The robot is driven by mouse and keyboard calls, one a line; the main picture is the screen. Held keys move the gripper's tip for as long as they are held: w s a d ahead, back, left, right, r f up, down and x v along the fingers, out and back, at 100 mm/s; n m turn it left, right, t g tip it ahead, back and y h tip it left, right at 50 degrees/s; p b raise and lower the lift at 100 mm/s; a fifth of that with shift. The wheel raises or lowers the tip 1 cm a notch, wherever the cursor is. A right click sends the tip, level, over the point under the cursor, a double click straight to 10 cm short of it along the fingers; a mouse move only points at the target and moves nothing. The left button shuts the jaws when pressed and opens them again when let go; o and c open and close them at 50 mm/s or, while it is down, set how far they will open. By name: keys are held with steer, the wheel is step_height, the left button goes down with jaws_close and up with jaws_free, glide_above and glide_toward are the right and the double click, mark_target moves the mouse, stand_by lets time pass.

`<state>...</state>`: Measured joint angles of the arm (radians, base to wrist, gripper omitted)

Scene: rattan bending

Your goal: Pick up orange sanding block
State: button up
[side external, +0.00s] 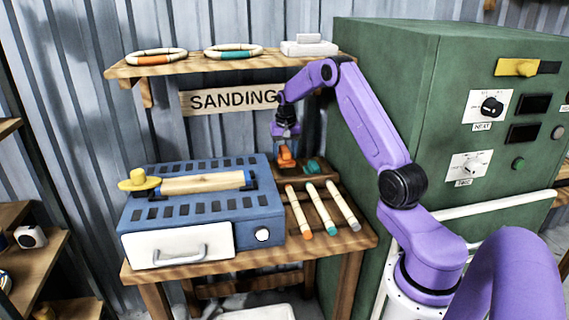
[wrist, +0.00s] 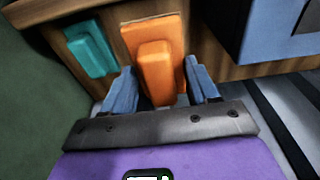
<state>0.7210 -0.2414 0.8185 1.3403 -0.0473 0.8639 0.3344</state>
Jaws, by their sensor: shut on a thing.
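The orange sanding block (side external: 286,158) is at the back of the workbench, just right of the blue machine. In the wrist view the orange block (wrist: 155,62) has a raised grip, which lies between the two blue fingers of my gripper (wrist: 163,88). My gripper (side external: 286,144) points down at the block from above and is shut on it. The block appears at or very close to its wooden holder; I cannot tell whether it is clear of it. A teal sanding block (side external: 315,166) sits beside it on the right, and it also shows in the wrist view (wrist: 91,48).
The blue machine (side external: 190,207) stands close on the left. The green cabinet (side external: 375,120) is close on the right. A shelf (side external: 225,64) with rings is above. Several sticks (side external: 323,208) lie in front on the bench.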

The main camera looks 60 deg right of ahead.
steer(key=s+a, duration=1.1)
steer(key=s, duration=0.2)
steer(key=shift+s+a+f, duration=0.2)
steer(key=shift+s+a, duration=0.1)
steer(key=shift+s, duration=0.1)
steer(key=o, duration=0.4)
steer(key=shift+c, duration=1.1)
steer(key=s+a+r, duration=0.3)
steer(key=a+r, duration=0.2)
steer(key=a, duration=0.5)
steer(key=w+a+r, duration=0.2)
steer(key=w, duration=0.3)
steer(key=w+a+r, duration=0.2)
steer(key=w, duration=0.4)
steer(key=w+a+r, duration=0.2)
steer(key=w, duration=0.3)
steer(key=shift+w+r, duration=0.2)
steer(key=shift+r, duration=0.05)
steer(key=w+a+r, duration=0.3)
steer(key=w+a, duration=0.4)
steer(key=w, duration=0.2)
steer(key=shift+w+r, duration=0.25)
steer(key=shift+r, duration=0.05)
